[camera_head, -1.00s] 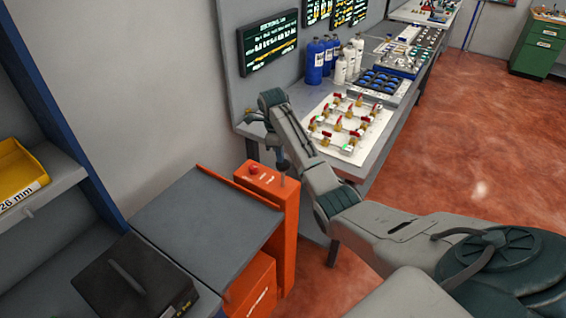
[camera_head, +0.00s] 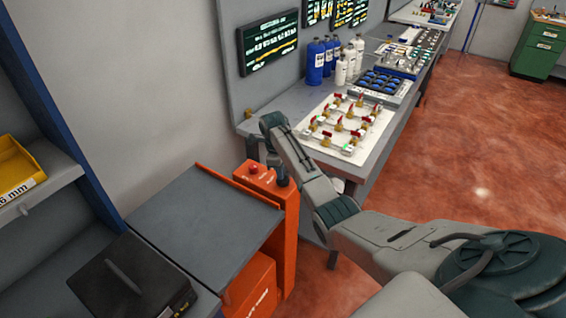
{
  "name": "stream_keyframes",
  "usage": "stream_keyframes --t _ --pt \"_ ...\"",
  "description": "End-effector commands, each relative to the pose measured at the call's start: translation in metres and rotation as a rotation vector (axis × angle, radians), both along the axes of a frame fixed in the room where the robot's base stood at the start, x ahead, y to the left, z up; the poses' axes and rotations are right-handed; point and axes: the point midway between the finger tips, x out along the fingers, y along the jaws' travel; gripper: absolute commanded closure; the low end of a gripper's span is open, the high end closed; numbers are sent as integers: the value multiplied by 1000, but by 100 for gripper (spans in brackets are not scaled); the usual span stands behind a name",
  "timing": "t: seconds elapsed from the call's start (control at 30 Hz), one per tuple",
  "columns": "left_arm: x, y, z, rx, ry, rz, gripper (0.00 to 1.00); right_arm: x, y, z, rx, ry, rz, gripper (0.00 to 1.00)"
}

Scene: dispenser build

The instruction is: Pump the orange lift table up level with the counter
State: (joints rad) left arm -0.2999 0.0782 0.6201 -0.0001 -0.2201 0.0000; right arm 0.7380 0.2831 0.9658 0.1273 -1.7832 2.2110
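The orange lift table (camera_head: 262,287) stands beside the grey counter (camera_head: 375,157), against the wall. Its flat grey top (camera_head: 205,225) is empty and appears lower than the counter. An orange post (camera_head: 291,225) rises at its right rear, with a red button (camera_head: 253,169) on top. My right gripper (camera_head: 283,178) points down at the top of this post, by a dark handle. Its fingers are mostly hidden behind the arm and too small to tell open from shut. My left gripper is not in view.
A black case (camera_head: 135,280) lies on the surface left of the lift table. A shelf with a yellow bin (camera_head: 18,172) is at far left. Pipes with valves (camera_head: 345,125) and bottles (camera_head: 315,62) stand on the counter.

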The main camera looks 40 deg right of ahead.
Motion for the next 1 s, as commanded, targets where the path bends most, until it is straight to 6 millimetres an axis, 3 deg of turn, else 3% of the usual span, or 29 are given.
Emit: stream_keyframes --t 0.23,0.63,1.0 --pt "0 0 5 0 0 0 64 20 21 9 4 1 3 100" --pt "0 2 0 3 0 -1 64 23 21 17 2 -5 1 100" --pt "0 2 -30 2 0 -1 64 29 27 84 1 -4 2 100"
